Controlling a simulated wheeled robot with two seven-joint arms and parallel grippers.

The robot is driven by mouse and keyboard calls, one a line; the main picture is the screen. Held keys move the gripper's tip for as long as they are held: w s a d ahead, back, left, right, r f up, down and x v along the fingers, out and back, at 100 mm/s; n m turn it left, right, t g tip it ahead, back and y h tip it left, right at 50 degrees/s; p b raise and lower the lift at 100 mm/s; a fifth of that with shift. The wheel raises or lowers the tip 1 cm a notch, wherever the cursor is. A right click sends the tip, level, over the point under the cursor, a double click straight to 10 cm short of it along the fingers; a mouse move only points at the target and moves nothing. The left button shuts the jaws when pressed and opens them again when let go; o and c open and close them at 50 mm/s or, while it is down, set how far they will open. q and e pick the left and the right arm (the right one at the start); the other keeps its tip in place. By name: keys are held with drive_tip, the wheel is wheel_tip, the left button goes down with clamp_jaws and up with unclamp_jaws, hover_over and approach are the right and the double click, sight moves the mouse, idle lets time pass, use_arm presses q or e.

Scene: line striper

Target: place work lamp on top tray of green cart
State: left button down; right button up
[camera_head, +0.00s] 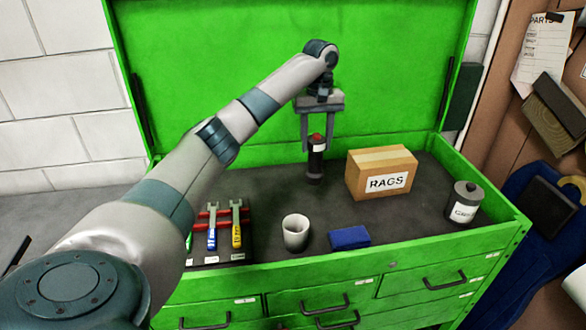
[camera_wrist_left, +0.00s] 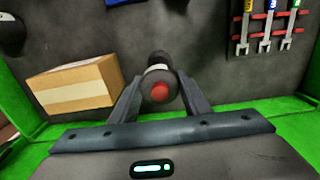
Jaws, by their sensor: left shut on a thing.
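The work lamp (camera_head: 316,163) is a dark upright cylinder with a red top and a pale band. My left gripper (camera_head: 318,146) is shut on its upper part, one finger on each side. In the left wrist view the red end of the lamp (camera_wrist_left: 160,92) shows between the fingers. The green cart (camera_head: 370,262) has its lid up, and its dark top tray (camera_head: 265,190) lies under the lamp. The lamp is over the back middle of the tray; I cannot tell whether its base touches the surface. My right gripper is out of view.
A cardboard RAGS box (camera_head: 382,172) stands right of the lamp, with a grey lidded can (camera_head: 465,203) farther right. A white cup (camera_head: 295,233), a blue block (camera_head: 349,237) and a wrench rack (camera_head: 224,228) line the tray's front. The raised lid (camera_head: 230,70) stands behind.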

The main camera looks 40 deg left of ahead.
use_arm(q)
drive_tip(key=s+a+f+p, duration=0.3)
drive_tip(key=s+a+f, duration=0.1)
drive_tip(key=s+a, duration=0.1)
drive_tip(key=shift+s+a+f, duration=0.15)
drive_tip(key=shift+a+f, duration=0.1)
drive_tip(key=shift+a, duration=0.15)
wheel_tip(320, 180, down, 4)
drive_tip(key=p, duration=0.2)
drive_tip(key=shift+p, duration=0.3)
drive_tip(key=shift+f, duration=0.1)
